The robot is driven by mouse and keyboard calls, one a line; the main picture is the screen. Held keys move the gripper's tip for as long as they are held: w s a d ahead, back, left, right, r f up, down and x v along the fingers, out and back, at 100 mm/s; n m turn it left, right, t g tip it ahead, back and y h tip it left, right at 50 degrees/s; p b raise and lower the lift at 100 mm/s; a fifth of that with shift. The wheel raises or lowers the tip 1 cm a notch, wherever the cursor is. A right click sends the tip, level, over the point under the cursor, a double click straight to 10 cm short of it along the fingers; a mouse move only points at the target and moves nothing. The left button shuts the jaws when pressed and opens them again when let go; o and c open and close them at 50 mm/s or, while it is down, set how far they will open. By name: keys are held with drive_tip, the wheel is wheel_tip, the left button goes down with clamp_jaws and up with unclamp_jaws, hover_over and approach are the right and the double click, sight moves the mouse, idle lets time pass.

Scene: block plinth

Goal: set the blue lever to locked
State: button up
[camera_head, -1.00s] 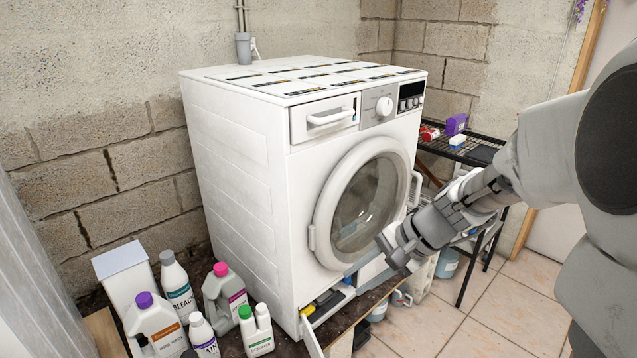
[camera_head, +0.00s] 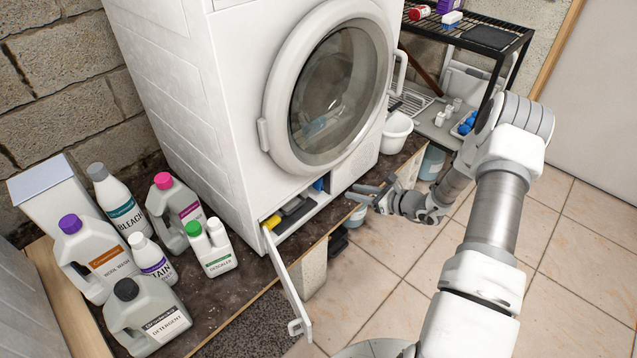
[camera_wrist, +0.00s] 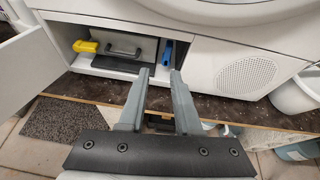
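The blue lever (camera_wrist: 168,52) shows in the wrist view as a narrow upright piece at the right side of the open low compartment (camera_wrist: 108,72) in the washing machine. In the head view the blue lever (camera_head: 319,184) is a small patch inside that compartment's right end. Any lock marking is too small to read. My gripper (camera_wrist: 160,75) is open and empty, with its fingers apart. It is in front of the compartment, and the lever appears beyond the fingertips, not between them. In the head view my gripper (camera_head: 366,190) is at the plinth's right front edge.
A yellow handle (camera_wrist: 87,46) and a dark block with a grey handle (camera_wrist: 125,48) sit left of the lever. The compartment's door (camera_head: 288,283) stands open on the left. Several bottles (camera_head: 150,318) stand left of the machine. A white bucket (camera_head: 395,133) is right of it.

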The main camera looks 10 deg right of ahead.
wheel_tip(320, 180, down, 3)
drive_tip(key=d+m, duration=0.1)
drive_tip(key=b, duration=0.6)
approach(322, 185)
drive_tip(key=shift+t, duration=0.3)
drive_tip(key=x, duration=0.9)
drive_tip(key=shift+a+f, duration=0.35)
drive_tip(key=shift+w+a+f, duration=0.1)
drive_tip(key=shift+w+a, duration=0.2)
drive_tip(key=shift+w, duration=0.25)
clamp_jaws()
